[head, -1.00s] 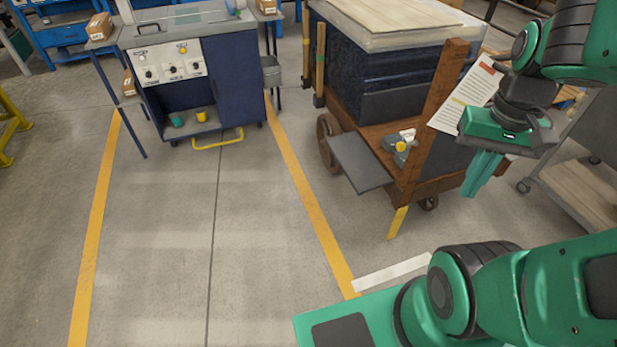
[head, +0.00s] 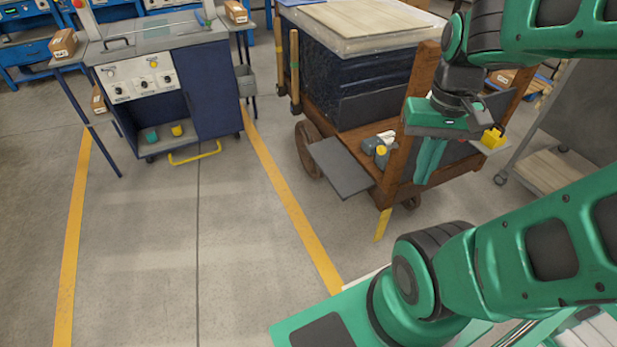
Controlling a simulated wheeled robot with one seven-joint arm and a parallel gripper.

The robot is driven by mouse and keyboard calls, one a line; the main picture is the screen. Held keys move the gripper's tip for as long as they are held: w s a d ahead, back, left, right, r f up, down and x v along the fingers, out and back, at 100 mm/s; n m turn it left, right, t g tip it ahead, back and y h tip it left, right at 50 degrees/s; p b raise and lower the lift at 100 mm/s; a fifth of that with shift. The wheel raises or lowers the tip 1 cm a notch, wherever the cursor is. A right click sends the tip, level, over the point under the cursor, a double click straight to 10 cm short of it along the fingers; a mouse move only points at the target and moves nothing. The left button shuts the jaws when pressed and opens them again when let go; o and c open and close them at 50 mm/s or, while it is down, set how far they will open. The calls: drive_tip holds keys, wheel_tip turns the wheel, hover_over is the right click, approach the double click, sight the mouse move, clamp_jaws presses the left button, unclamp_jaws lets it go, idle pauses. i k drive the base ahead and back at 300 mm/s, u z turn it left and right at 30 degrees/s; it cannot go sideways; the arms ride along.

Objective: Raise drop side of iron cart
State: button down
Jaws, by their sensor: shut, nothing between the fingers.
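The cart (head: 398,178) is brown wood with dark wheels and stands right of centre. A flat dark grey panel (head: 340,167) juts from its near left side, tilted outward and down, above the floor; I take it for the drop side. A grey fitting with a yellow knob (head: 381,152) sits on the deck beside the wooden corner post. My gripper (head: 424,180) points down with its green fingers together and empty. In the picture it overlaps the cart's near end, right of the post; I cannot tell whether it touches.
A yellow block (head: 492,138) shows right of my gripper. A grey trolley (head: 575,150) stands at right. A blue control bench (head: 165,95) stands at left. Floor (head: 225,230) between the yellow lines is clear.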

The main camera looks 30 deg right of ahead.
sight(347, 179)
drive_tip(key=i, duration=0.85)
drive_tip(key=z, duration=0.1)
